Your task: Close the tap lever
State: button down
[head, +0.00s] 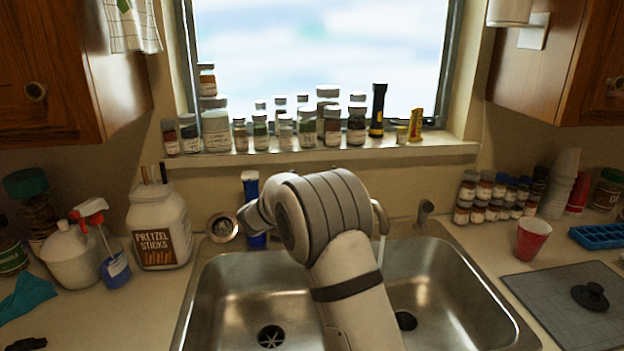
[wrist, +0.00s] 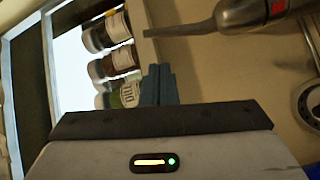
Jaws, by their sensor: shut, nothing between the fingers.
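The metal tap (wrist: 250,12) shows at the top right of the wrist view, with a small red mark on its body. Its thin lever (wrist: 185,30) reaches left from the body, toward the jars. In the head view only the curved spout (head: 381,214) shows past my arm, with a pale thin stream below it; the lever is hidden there. My gripper (wrist: 158,68) is shut and empty, its blue-grey fingertips a little below the lever in the wrist picture and apart from it. My arm hides the fingertips in the head view.
Spice jars (head: 305,132) line the window sill. A blue upright item (head: 252,192) and a round metal strainer (head: 222,227) stand left of my wrist. The pretzel jar (head: 160,228) is further left. A sprayer (head: 425,211) stands right of the spout. The steel sink (head: 235,300) lies below.

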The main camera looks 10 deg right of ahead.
jog(key=p+x, duration=0.2)
jog(key=x, duration=0.6)
jog(key=shift+s+d+f+b, duration=0.1)
jog(key=shift+f+b, duration=0.2)
jog(key=shift+b, duration=0.45)
jog(key=m+b, duration=0.1)
jog(key=b, duration=0.1)
jog(key=shift+s+d+f+b, duration=0.1)
jog(key=shift+s+d+b, duration=0.1)
jog(key=shift+b, duration=0.2)
jog(key=shift+s+d+m+h+b, duration=0.15)
jog(key=shift+s+d+m+b, duration=0.45)
jog(key=shift+b, duration=2.4)
jog(key=shift+s+d+m+h+b, duration=0.2)
jog(key=shift+m+b, duration=0.8)
jog(key=shift+b, duration=2.05)
jog(key=shift+s+d+m+h+b, duration=0.15)
jog(key=shift+s+m+b, duration=0.5)
jog(key=shift+b, duration=2.35)
jog(key=shift+w+f, duration=0.1)
